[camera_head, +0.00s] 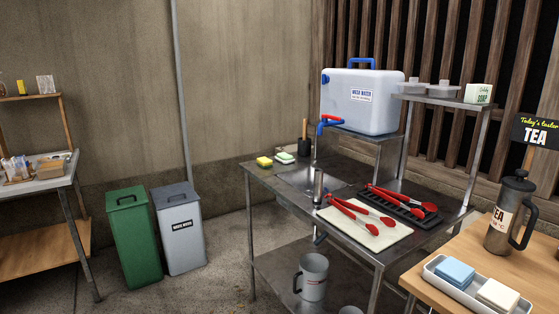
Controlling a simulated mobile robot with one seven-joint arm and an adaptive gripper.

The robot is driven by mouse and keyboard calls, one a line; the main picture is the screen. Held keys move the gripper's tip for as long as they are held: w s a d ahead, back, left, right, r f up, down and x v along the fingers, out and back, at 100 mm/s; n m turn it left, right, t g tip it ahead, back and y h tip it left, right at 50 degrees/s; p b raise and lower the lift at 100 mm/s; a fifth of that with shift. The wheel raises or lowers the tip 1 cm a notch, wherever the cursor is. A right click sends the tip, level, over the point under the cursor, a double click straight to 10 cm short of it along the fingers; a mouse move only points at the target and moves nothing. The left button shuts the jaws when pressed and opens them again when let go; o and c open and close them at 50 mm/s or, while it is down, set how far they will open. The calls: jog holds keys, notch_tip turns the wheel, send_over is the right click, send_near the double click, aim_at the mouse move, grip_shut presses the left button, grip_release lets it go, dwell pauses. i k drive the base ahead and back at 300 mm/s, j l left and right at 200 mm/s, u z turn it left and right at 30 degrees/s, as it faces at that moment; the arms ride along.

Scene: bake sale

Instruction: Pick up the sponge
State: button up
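A small yellow sponge (264,161) with a darker underside lies at the back left corner of the metal sink table (262,180). Just right of it is a second sponge-like block (285,158), white and green. A white tray (440,279) on the wooden table at the lower right holds a blue block (455,271) and a cream block (497,294); I cannot tell whether these are sponges. My gripper is not in view.
Red-handled tongs (362,222) lie on a pale mat and black rack. A water container (362,100) stands on a raised shelf behind. A dark press jug (510,212) stands at right. Green (133,240) and grey (180,230) bins stand left; floor between bins and sink table is clear.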

aim_at(264, 162)
jog(key=i+j+z, duration=0.2)
jog(key=i, duration=0.35)
jog(key=i+j+z, duration=0.15)
jog(key=i, duration=0.45)
jog(key=i+j+z, duration=0.2)
jog(key=i+j, duration=0.2)
jog(key=i+j+z, duration=0.2)
jog(key=i+j, duration=0.25)
jog(key=i, duration=0.2)
